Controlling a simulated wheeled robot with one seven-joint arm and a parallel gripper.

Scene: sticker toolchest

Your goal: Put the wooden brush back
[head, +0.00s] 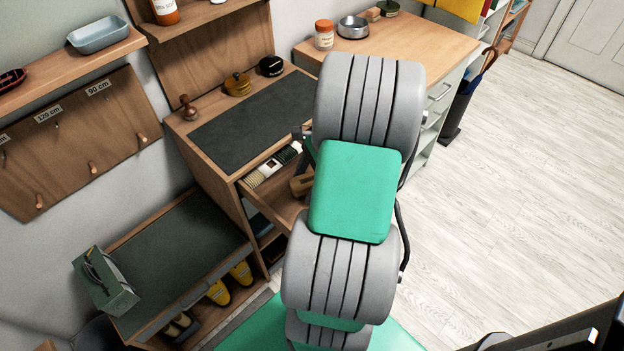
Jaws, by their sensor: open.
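A brown wooden piece, which looks like the wooden brush (301,185), lies at the right part of an open drawer (285,208) in the wooden cabinet. My arm hides part of it. My gripper (304,143) is open above the drawer's far right side, just beyond the brown piece. Only a dark bit of it shows past the grey arm link, and I see nothing held in it. Whether it touches anything is hidden.
A pale-bristled brush with a dark and white handle (268,170) lies in the drawer. The cabinet top has a dark mat (250,122), a stamp (187,106) and two round tins. A peg board (75,145) hangs left. A green box (105,282) sits on the bench.

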